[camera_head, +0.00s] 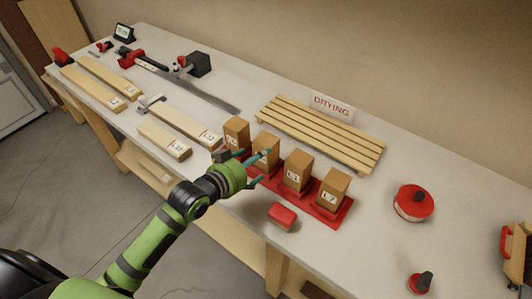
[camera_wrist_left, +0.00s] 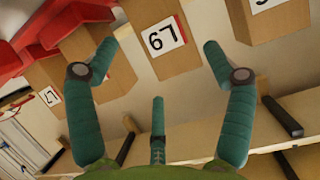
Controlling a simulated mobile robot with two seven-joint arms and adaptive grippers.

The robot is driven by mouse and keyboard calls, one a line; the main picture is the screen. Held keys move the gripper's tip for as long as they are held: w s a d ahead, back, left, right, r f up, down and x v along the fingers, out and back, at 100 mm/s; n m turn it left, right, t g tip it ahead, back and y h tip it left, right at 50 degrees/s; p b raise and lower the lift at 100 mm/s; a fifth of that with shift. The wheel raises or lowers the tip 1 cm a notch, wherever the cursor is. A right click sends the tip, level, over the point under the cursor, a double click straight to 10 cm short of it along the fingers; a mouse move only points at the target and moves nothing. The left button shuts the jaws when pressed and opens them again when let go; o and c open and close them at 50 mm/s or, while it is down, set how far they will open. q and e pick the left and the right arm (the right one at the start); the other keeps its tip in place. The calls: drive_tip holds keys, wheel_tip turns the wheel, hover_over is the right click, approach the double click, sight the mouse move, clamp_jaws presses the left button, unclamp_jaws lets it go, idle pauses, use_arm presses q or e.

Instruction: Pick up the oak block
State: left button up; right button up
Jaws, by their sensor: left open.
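Several brown wooden blocks stand upright in a row: a leftmost block (camera_head: 236,133), a second block (camera_head: 268,146), a third block (camera_head: 299,166) and a rightmost block (camera_head: 334,186). Each has a white label; I cannot tell which is oak. My left gripper (camera_head: 257,167) is open and empty in front of the second block, partly hiding it. In the left wrist view the gripper (camera_wrist_left: 170,62) has spread teal fingers facing a labelled block (camera_wrist_left: 136,13). Other blocks stand to its left (camera_wrist_left: 100,90) and right (camera_wrist_left: 268,22). My right gripper is not in view.
The blocks stand on a red base (camera_head: 335,214) on a white bench (camera_head: 378,238). A red box (camera_head: 282,215) lies in front. A slatted rack (camera_head: 318,138) with a DRYING sign (camera_head: 332,106) stands behind. A red round tin (camera_head: 413,204) is to the right. Planks (camera_head: 163,139) lie left.

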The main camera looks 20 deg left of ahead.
use_arm(q)
drive_tip(key=p+x, duration=0.1)
drive_tip(key=x, duration=0.4)
drive_tip(key=shift+w+f+p, duration=0.15)
drive_tip(key=shift+f+p, duration=0.1)
drive_tip(key=shift+p, duration=0.15)
drive_tip(key=shift+w+d+f, duration=0.2)
drive_tip(key=shift+w+f, duration=0.05)
drive_tip(key=shift+w, duration=0.1)
drive_tip(key=c, duration=1)
